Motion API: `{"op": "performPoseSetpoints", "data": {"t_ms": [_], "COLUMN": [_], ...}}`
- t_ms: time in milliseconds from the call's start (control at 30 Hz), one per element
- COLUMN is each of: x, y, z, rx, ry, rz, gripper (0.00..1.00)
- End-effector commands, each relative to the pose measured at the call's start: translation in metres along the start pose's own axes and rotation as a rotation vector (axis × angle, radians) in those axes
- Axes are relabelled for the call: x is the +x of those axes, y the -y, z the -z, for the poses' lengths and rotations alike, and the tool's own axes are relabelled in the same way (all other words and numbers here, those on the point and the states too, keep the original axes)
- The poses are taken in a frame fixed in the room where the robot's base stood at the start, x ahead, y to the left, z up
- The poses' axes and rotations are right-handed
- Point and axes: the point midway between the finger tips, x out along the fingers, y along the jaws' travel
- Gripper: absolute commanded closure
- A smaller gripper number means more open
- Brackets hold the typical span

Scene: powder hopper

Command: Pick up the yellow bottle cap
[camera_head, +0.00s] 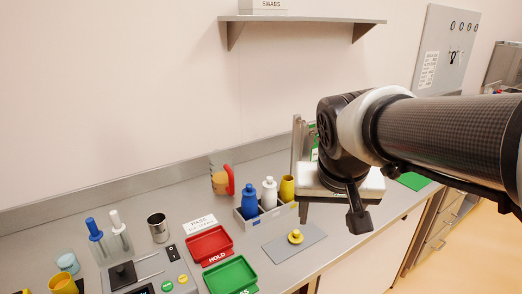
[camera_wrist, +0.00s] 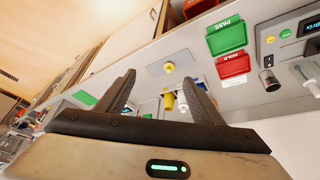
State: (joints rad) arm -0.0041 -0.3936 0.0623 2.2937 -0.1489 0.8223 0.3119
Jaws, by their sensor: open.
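The yellow bottle cap (camera_head: 296,236) sits on a flat grey mat (camera_head: 283,247) near the front edge of the bench. In the wrist view the cap (camera_wrist: 169,67) lies beyond my fingertips, roughly centred between them, on the mat (camera_wrist: 157,71). My gripper (camera_wrist: 160,80) is open and empty, with its two dark fingers spread. In the head view my gripper (camera_head: 360,218) hangs to the right of the cap and higher, apart from it. A yellow bottle (camera_head: 287,187) stands in a rack behind the mat; it also shows in the wrist view (camera_wrist: 168,102).
The rack (camera_head: 263,226) also holds a blue bottle (camera_head: 249,202) and a white bottle (camera_head: 269,193). A red HOLD tray (camera_head: 230,256) and a green tray (camera_head: 252,291) lie left of the mat. A metal cup (camera_head: 158,228) stands farther left. A shelf (camera_head: 300,19) hangs above.

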Motion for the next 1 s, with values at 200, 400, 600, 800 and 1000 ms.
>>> {"op": "performPoseSetpoints", "data": {"t_ms": [200,400,600,800,1000], "x": [0.103,0.173,0.2,0.238,0.281], "y": [0.035,0.063,0.072,0.069,0.066], "z": [0.06,0.086,0.092,0.088,0.086], "rx": [0.12,0.206,0.237,0.237,0.237], "ry": [0.038,0.051,0.055,0.059,0.058], "rz": [-0.058,-0.068,-0.068,-0.07,-0.069], "gripper": [0.4,0.4,0.4,0.4,0.4]}}
